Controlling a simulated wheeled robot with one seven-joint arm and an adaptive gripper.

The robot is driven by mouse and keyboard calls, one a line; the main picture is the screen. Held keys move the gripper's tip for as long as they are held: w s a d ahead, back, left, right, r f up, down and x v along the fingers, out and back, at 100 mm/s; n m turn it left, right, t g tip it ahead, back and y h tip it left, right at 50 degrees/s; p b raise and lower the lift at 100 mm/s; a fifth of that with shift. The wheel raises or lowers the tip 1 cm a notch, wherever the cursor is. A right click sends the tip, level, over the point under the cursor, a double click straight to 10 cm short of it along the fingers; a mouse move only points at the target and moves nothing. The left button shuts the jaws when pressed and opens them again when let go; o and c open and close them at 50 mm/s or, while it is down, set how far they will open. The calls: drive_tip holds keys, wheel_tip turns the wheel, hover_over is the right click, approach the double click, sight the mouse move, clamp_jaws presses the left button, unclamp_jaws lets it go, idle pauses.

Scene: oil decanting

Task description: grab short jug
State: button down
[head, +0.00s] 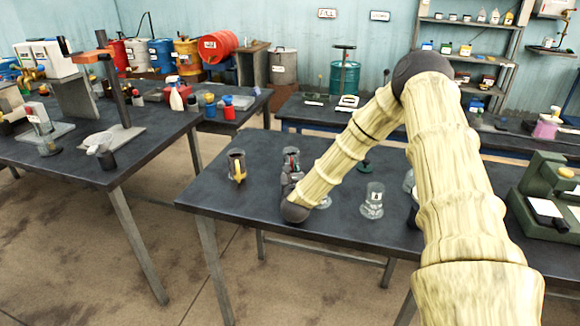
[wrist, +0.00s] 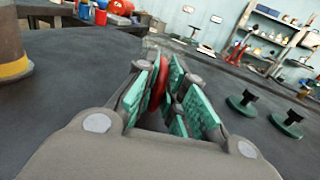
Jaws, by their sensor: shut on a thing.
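My gripper (head: 290,178) is low over the middle table, at the end of my arm. In the wrist view its teal-padded fingers (wrist: 170,95) are closed around a red upright handle (wrist: 157,84). The handle appears to belong to the short jug (head: 291,153), a dark vessel just beyond the fingers; its body is mostly hidden by my gripper. I cannot tell whether it touches the table. A dark jug with a yellow handle (head: 237,166) stands upright to the left; it also shows at the wrist view's left edge (wrist: 12,45).
A glass flask (head: 372,201) stands right of my gripper on the middle table (head: 228,200). Two green-based stands (wrist: 243,103) show right in the wrist view. A green machine (head: 550,200) is at far right. The table's left front corner is clear.

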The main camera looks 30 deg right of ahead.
sight(292, 162)
drive_tip(key=shift+r, duration=0.25)
drive_tip(key=shift+r+b, duration=0.75)
drive_tip(key=shift+r, duration=0.65)
drive_tip(key=a+b+v, duration=0.1)
drive_tip(key=b+v, duration=0.1)
drive_tip(key=v, duration=0.5)
drive_tip(key=w+a+r+b+v, duration=0.1)
drive_tip(key=b+v, duration=0.1)
drive_tip(key=v, duration=0.6)
drive_tip(key=shift+a+r, duration=0.25)
drive_tip(key=shift+a, duration=0.2)
drive_tip(key=shift+a+r, duration=0.1)
drive_tip(key=shift+r, duration=0.05)
